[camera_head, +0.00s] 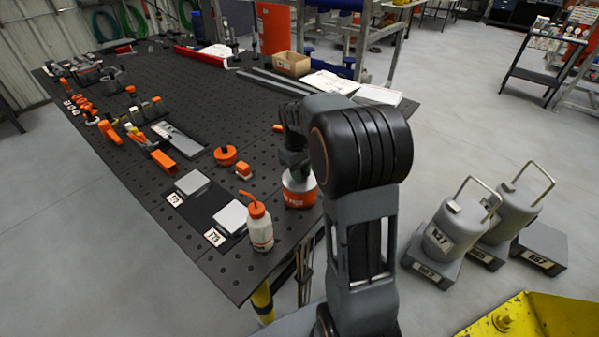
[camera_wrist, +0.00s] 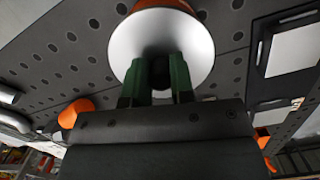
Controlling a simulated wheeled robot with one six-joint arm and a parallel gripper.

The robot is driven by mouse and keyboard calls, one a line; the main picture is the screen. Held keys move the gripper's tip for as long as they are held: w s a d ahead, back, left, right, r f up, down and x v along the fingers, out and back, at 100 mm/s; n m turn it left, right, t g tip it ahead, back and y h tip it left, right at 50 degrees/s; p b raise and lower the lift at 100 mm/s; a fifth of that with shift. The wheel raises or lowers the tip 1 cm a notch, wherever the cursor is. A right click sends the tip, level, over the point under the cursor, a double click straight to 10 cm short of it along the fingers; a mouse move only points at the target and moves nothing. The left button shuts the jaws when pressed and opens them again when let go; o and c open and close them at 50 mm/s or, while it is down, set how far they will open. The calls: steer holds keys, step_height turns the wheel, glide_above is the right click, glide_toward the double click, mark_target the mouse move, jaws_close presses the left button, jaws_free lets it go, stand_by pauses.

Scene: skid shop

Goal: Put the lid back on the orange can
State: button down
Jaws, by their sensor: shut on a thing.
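The orange can (camera_head: 299,193) stands upright near the right edge of the black perforated table, with a pale label band and a pale rounded top. In the wrist view its pale top (camera_wrist: 192,42) fills the upper middle, with orange (camera_wrist: 162,4) beyond. My gripper (camera_head: 293,160) is directly above the can. Its green fingers (camera_wrist: 160,75) are shut on a small dark thing at the middle of the can's top, seemingly the lid. The fingers hide most of it, and I cannot tell whether it is seated.
A white squeeze bottle (camera_head: 259,226) with an orange spout stands close in front of the can. An orange round piece (camera_head: 225,155) and a small orange block (camera_head: 243,171) lie to the left. Two pale plates (camera_head: 231,217) lie nearby. Grey weights (camera_head: 456,226) stand on the floor.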

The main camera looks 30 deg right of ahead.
steer(key=shift+c, duration=2.1)
jaws_free()
steer(key=shift+r, duration=0.15)
steer(key=shift+r+p, duration=2.9)
steer(key=shift+r, duration=0.5)
jaws_close()
